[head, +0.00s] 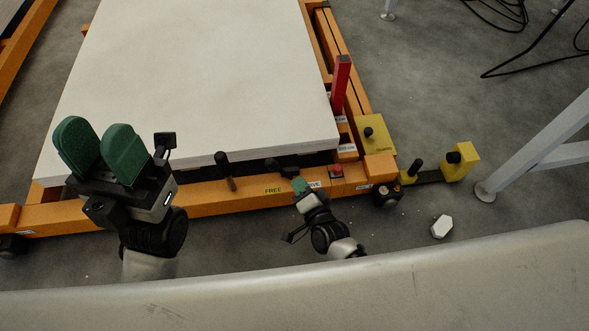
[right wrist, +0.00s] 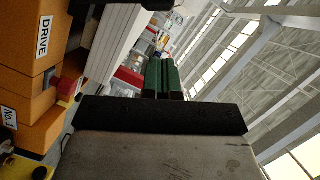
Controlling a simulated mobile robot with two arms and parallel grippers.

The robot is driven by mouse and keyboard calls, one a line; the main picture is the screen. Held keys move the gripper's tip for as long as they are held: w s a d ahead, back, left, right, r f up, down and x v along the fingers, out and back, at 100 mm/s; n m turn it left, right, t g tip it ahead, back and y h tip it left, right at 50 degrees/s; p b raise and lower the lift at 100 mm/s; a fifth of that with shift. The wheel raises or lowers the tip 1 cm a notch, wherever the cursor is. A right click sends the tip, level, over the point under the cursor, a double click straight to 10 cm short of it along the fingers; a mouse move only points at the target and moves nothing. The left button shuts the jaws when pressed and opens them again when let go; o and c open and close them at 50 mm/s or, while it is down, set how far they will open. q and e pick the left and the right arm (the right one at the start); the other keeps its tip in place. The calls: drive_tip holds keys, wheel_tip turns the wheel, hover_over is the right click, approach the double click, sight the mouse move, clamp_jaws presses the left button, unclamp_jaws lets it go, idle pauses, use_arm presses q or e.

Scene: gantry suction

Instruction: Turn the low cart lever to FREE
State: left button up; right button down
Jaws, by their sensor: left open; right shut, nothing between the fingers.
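The cart's orange front rail (head: 215,197) carries a FREE label (head: 273,190) and a DRIVE label (head: 313,185), partly covered by my arm. A dark bar with a black knob (head: 273,163), apparently the low lever, lies just behind these labels; its base is hidden. My right gripper (head: 299,184) is at the rail between the labels, by the bar's right end; contact cannot be told. Its green fingers also show together and empty in the right wrist view (right wrist: 162,78), beside the DRIVE label (right wrist: 43,36). My left gripper (head: 101,150) is open and empty, over the cart's front left.
A black-handled peg (head: 224,164) stands left of FREE. A red button (head: 336,171), red post (head: 341,84) and yellow block (head: 374,134) are at the cart's right corner. A white panel (head: 205,75) covers the cart. A white hexagonal piece (head: 441,227) lies on the floor.

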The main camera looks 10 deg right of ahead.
drive_tip(key=p+v, duration=0.1)
drive_tip(key=v, duration=0.4)
drive_tip(key=shift+w+r, duration=0.1)
idle(0.4)
